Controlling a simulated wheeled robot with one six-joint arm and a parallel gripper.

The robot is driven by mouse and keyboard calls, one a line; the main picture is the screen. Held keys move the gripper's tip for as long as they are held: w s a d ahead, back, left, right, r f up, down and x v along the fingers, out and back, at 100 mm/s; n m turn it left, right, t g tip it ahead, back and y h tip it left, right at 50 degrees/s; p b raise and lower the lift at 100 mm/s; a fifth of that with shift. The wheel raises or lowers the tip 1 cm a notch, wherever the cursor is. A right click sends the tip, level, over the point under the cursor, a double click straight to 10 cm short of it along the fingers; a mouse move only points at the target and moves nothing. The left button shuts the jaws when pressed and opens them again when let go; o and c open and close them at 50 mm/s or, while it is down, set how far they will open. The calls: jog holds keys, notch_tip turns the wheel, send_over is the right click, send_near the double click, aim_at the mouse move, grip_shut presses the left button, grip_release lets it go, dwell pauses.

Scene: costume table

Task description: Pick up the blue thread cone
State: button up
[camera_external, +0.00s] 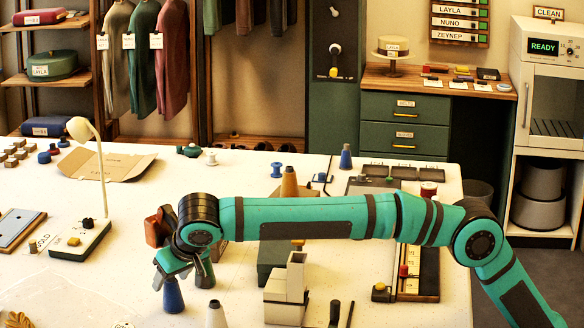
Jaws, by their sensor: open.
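A blue thread cone (173,297) stands upright on the white table, left of centre at the near side. My gripper (181,274) points down at it and is open. One finger is close to the cone's upper part, which it partly hides. I cannot tell whether they touch or whether the cone's tip is between the fingers. A second, smaller-looking blue cone (346,157) stands upright at the table's far edge, well away from my gripper.
A white cone (216,315) stands just right of the near blue cone. Beige block-like pieces (287,292) and a dark green box (277,258) are farther right. An orange-brown cone (289,182) stands behind my arm. A lamp (92,150) rises at left.

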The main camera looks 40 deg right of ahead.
jog(key=shift+x, duration=0.75)
jog(key=c, duration=1.1)
jog(key=shift+r, duration=0.1)
